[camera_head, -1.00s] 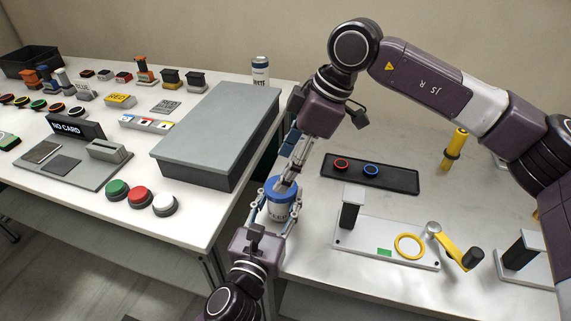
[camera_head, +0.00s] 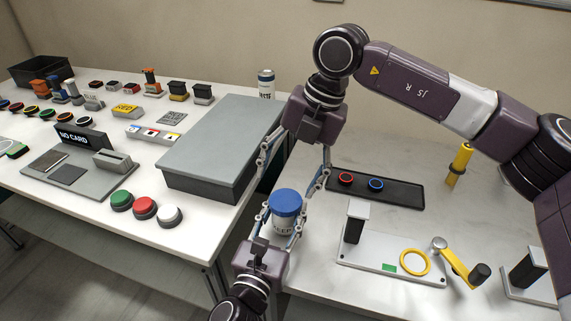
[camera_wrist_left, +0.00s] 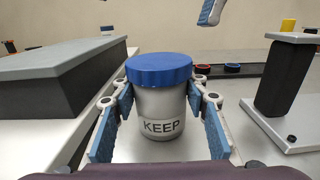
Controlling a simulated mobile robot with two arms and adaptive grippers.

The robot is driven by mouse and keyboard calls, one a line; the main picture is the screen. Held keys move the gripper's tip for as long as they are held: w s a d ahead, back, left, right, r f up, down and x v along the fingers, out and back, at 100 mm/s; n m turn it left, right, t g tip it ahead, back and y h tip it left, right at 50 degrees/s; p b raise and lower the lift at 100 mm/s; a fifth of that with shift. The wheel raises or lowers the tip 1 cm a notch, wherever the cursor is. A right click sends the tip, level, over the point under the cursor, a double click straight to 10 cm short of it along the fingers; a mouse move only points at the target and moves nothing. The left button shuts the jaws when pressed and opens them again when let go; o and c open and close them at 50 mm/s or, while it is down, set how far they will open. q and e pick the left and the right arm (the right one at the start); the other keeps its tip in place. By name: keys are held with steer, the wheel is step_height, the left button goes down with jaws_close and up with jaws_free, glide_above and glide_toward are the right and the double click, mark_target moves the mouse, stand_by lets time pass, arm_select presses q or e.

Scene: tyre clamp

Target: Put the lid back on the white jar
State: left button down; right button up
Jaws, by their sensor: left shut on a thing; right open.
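The white jar (camera_head: 284,222), marked KEEP, stands upright between the fingers of my left gripper (camera_head: 282,220), which is shut on it. In the left wrist view the jar (camera_wrist_left: 160,108) has a pad on either side. The blue lid (camera_head: 286,202) sits on top of the jar. It looks level in the left wrist view (camera_wrist_left: 159,70), with no clear gap under its rim. My right gripper (camera_head: 287,182) is open above the lid, fingers spread and pointing down, apart from it. One of its blue pads shows at the top of the left wrist view.
A grey box (camera_head: 222,145) stands left of the jar. A black tray (camera_head: 400,192) with a red and a blue ring lies to the right. A white fixture (camera_head: 365,258) with a yellow ring and handle is nearer. Another white container (camera_head: 265,85) stands at the back.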

steer(key=n, duration=0.5)
steer(key=shift+a+r, duration=0.1)
steer(key=n, duration=0.6)
steer(key=shift+r+h, duration=0.15)
steer(key=shift+h, duration=0.25)
steer(key=n, duration=0.6)
steer(key=shift+a+r+n+h, duration=0.1)
steer(key=shift+r+n+h, duration=0.05)
steer(key=shift+n+h, duration=0.2)
steer(key=n, duration=0.5)
steer(key=shift+r, duration=0.15)
steer(key=n, duration=0.4)
steer(key=shift+r+n+h, duration=0.15)
steer(key=shift+n+h, duration=0.1)
steer(key=shift+n, duration=0.1)
steer(key=n, duration=0.6)
steer(key=shift+r+h, duration=0.2)
steer(key=shift+h, duration=0.1)
steer(key=n, duration=0.5)
steer(key=shift+r, duration=0.2)
steer(key=n, duration=0.6)
steer(key=shift+r+h, duration=0.25)
steer(key=shift+h, duration=0.15)
